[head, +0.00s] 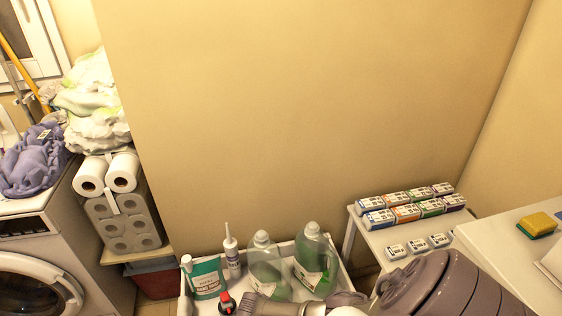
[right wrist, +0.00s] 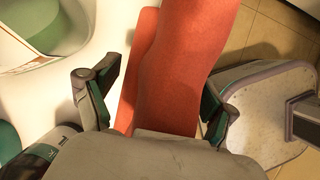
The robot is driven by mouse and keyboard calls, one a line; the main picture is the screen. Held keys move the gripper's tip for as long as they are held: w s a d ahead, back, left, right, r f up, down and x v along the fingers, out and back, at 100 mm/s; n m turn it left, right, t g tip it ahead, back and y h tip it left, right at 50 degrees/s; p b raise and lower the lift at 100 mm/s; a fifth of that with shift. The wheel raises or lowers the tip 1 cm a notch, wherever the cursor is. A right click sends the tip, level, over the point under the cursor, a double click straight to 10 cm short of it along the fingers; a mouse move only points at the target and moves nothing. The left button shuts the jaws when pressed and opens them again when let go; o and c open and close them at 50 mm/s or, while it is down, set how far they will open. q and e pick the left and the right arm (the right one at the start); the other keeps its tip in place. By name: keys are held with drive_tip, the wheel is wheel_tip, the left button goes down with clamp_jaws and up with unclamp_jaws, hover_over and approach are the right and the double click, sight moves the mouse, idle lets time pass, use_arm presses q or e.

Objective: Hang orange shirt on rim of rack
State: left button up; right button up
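The orange shirt (right wrist: 180,70) shows in the right wrist view as a long orange-red fold of cloth, running between the white rack surface (right wrist: 112,25) and the tiled floor. My right gripper (right wrist: 155,95) has its fingers wide apart, one on each side of the cloth. Whether the cloth touches the rim is hidden. In the head view the white rack (head: 345,275) stands at the bottom centre, with its near side out of frame or behind my arm. I cannot make out the shirt there. My left gripper is not in view.
The rack holds green bottles (head: 267,262), a green-and-white pouch (head: 205,278) and a white nozzle bottle (head: 231,250). A white table (head: 372,236) with several small boxes stands to its right. A washer (head: 60,245) and paper rolls (head: 122,205) are at left.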

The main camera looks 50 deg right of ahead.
drive_tip(key=shift+o, duration=0.7)
drive_tip(key=v, duration=1.2)
